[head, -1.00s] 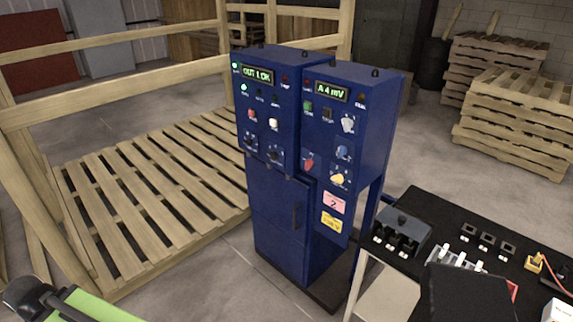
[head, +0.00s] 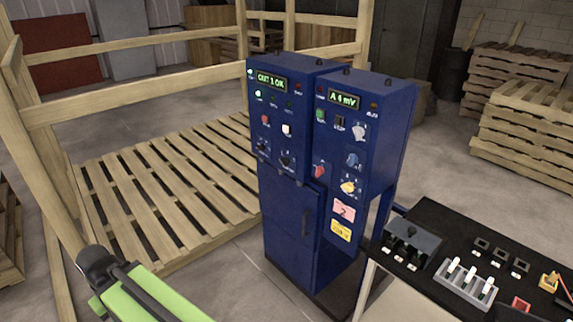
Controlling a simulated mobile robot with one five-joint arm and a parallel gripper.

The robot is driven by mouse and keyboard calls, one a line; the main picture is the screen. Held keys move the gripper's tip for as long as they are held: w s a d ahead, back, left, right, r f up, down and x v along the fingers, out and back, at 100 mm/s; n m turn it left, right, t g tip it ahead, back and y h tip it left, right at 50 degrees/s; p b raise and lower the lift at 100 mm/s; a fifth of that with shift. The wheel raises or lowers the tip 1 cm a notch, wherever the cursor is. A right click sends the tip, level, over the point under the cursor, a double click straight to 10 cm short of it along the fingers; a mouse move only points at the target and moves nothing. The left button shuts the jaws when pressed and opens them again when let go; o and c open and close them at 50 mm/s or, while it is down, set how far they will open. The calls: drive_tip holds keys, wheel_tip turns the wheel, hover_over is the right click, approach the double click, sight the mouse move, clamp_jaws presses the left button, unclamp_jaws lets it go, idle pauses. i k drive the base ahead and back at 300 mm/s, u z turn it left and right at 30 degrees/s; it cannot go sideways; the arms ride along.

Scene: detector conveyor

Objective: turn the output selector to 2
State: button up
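Two blue cabinets stand side by side near the middle of the head view. The left cabinet (head: 290,200) has a lit display (head: 271,79) reading "OUT 1 OK". Below it are small lamps, a red button (head: 265,120), a white button (head: 287,130) and two dark knobs, the left one (head: 262,147) and the right one (head: 287,161). Their labels are too small to read, so I cannot tell which is the output selector. My green and black arm shows at the lower left, apart from the cabinets. My gripper is not visible.
The right cabinet (head: 386,130) has a display reading "A 4 mV" and grey, blue, yellow and red knobs. A black-topped bench (head: 437,216) with switches stands close at the right. Wooden railings and a slatted pallet (head: 165,185) lie left. Pallets are stacked at the back right.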

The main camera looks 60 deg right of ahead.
sight(285, 162)
drive_tip(key=i, duration=1)
drive_tip(key=z, duration=0.05)
